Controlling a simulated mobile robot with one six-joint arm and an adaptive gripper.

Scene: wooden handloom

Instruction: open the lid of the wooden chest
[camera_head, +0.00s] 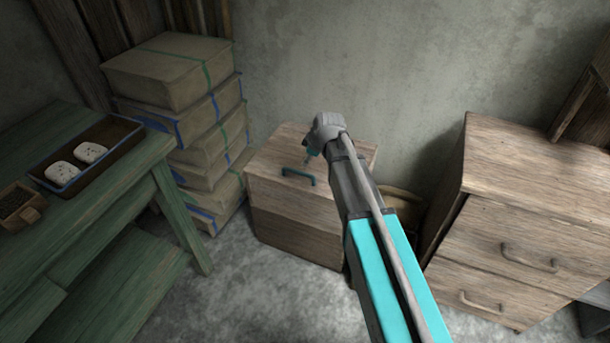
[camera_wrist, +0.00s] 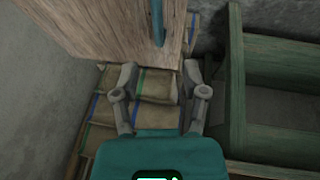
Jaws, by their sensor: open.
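The wooden chest (camera_head: 293,228) stands on the floor by the wall. Its lid (camera_head: 272,162) looks shut, with a teal handle (camera_head: 299,175) near the front edge. My arm crosses in front of the chest's right part and hides some of it. In the wrist view, my gripper (camera_wrist: 160,76) is open with nothing between its fingers. The chest's wooden surface (camera_wrist: 105,30) is beyond the fingertips there, with the teal handle (camera_wrist: 158,22) at the top edge of the picture. The gripper looks apart from the handle; its fingers are mostly hidden in the head view.
Stacked tied bundles (camera_head: 170,70) stand left of the chest. A green bench (camera_head: 110,190) with a dark tray (camera_head: 120,133) is at the left. A wooden drawer cabinet (camera_head: 500,235) stands at the right. Grey floor (camera_head: 265,300) is clear in front of the chest.

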